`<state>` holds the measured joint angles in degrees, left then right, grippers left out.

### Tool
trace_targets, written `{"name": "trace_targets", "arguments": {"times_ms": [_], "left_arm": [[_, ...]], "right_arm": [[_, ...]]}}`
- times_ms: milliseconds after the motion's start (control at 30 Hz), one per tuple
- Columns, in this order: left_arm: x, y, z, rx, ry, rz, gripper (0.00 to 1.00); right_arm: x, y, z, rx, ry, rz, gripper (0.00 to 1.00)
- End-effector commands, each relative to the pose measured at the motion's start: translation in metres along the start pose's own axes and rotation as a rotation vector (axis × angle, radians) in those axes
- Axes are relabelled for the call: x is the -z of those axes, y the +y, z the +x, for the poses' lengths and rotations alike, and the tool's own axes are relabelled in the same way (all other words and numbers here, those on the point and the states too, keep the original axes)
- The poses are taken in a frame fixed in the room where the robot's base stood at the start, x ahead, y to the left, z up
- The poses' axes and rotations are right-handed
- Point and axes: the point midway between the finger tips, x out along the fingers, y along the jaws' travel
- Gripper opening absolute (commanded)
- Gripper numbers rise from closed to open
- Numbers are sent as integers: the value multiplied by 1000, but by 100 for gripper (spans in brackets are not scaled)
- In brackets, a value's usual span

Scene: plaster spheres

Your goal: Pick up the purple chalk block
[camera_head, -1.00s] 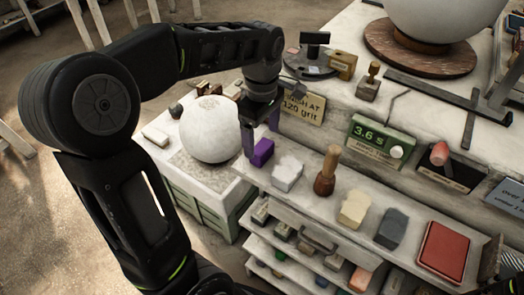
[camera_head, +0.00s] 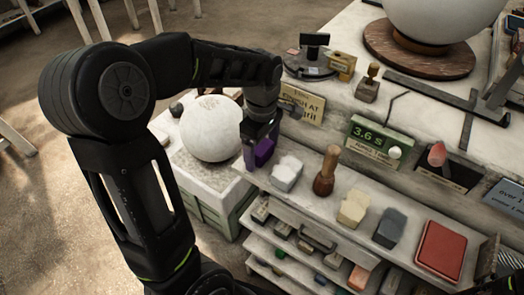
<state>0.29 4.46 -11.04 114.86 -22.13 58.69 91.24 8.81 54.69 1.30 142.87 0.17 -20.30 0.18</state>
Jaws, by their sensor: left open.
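The purple chalk block (camera_head: 264,151) sits at the left end of the top shelf board, partly covered by my gripper. My left gripper (camera_head: 260,148) points down over it, with its fingers on either side of the block. The jaws are open, and I cannot tell whether they touch the block. My right gripper does not show clearly in this view.
A white plaster sphere (camera_head: 211,128) stands close to the left of the gripper. A pale block (camera_head: 286,173) is just right of the purple one, then a wooden-handled tool (camera_head: 326,172), a cream block (camera_head: 353,208), a grey block (camera_head: 390,228) and a red pad (camera_head: 441,249).

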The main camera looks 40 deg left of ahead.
Motion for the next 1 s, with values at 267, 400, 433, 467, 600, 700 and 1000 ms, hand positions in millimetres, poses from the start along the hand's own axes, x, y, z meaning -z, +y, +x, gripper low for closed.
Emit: {"name": "trace_targets", "arguments": {"times_ms": [267,400,433,467,600,700,1000], "left_arm": [[0,0,0,0,0,0,75],[0,0,0,0,0,0,63],[0,0,0,0,0,0,61],[0,0,0,0,0,0,58],[0,0,0,0,0,0,47],[0,0,0,0,0,0,39],[0,0,0,0,0,0,14]], "right_arm": [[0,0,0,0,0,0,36],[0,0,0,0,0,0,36],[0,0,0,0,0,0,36],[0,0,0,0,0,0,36],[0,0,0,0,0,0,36],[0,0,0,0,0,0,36],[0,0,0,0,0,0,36]]}}
